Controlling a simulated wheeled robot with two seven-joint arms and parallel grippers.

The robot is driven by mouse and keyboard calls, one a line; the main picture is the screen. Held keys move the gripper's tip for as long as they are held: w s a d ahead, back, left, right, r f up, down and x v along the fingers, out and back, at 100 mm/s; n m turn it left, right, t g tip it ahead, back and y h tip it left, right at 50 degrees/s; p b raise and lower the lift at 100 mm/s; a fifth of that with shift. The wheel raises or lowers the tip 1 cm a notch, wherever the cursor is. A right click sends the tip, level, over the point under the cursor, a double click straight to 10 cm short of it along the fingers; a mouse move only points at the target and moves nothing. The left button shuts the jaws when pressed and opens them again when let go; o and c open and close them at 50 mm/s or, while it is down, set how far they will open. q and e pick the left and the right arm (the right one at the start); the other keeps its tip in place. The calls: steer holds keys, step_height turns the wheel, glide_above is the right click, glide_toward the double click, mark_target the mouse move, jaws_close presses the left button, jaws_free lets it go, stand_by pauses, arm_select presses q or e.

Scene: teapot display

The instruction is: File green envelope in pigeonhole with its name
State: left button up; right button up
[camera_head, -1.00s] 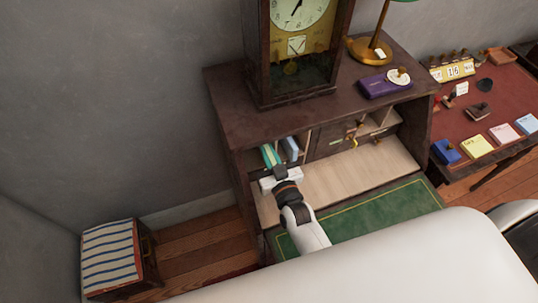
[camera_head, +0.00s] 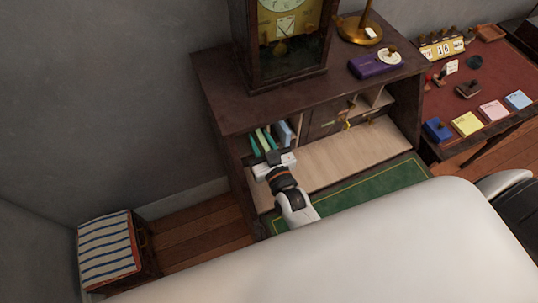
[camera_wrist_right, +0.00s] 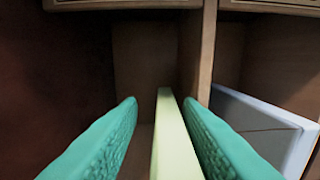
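The pale green envelope (camera_wrist_right: 172,140) stands on edge in the right wrist view, its far end inside the left pigeonhole (camera_wrist_right: 143,65), close to the divider (camera_wrist_right: 199,55). My right gripper (camera_wrist_right: 163,115) has its two teal fingers on either side of the envelope; a clear gap shows on the left, and the right finger is close to it. In the head view my right gripper (camera_head: 264,141) is at the mouth of the desk's left pigeonholes, fingers spread. Label plates above the pigeonholes are cut off and unreadable. My left gripper is not in view.
A blue-white envelope (camera_wrist_right: 265,125) leans in the pigeonhole to the right; it also shows in the head view (camera_head: 283,132). The desk's pale wooden shelf (camera_head: 345,158) is clear. A clock (camera_head: 288,45), a purple box (camera_head: 375,66) and a lamp (camera_head: 359,32) stand on top.

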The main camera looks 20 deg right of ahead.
steer(key=s+b, duration=0.2)
steer(key=s, duration=0.9)
steer(key=shift+s+d, duration=0.2)
steer(key=shift+r, duration=0.1)
